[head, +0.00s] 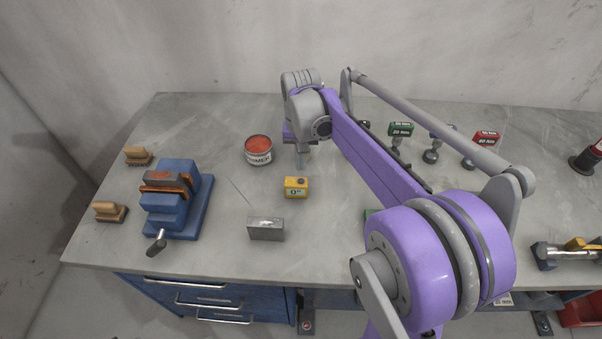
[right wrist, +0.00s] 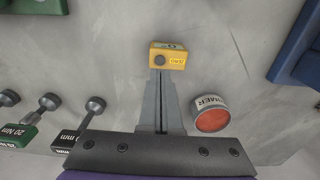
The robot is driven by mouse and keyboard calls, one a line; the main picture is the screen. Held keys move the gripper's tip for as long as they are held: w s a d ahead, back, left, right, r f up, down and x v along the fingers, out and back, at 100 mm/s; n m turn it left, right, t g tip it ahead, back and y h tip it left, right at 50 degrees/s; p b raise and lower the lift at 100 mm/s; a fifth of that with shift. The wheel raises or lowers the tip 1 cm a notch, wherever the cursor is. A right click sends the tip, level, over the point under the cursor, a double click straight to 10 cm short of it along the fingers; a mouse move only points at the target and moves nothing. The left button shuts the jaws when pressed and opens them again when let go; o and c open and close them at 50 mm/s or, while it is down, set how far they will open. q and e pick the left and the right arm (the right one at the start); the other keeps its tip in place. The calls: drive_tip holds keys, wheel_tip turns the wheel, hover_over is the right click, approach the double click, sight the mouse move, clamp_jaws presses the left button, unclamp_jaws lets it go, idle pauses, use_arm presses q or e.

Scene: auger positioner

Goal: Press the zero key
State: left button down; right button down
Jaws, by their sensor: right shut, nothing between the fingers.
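A small yellow box (head: 296,188) with a display on its front stands on the grey bench, left of the middle. A dark round key (head: 301,181) is on its top. In the right wrist view the yellow box (right wrist: 174,49) carries the dark round key (right wrist: 160,60) beside a yellow label that seems to read ZERO. My right gripper (head: 302,164) is shut and empty, pointing down just behind the box. In the right wrist view its fingertips (right wrist: 160,76) appear close to the key; I cannot tell whether they touch. My left gripper is not in view.
A red-topped tin (head: 258,150) stands left of my right gripper. A blue vise (head: 178,210) is at the left. Green and red-handled tools (head: 401,130) stand at the right.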

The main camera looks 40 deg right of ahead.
sight(301, 181)
wheel_tip(301, 181, down, 5)
drive_tip(key=shift+f, duration=0.1)
idle(0.4)
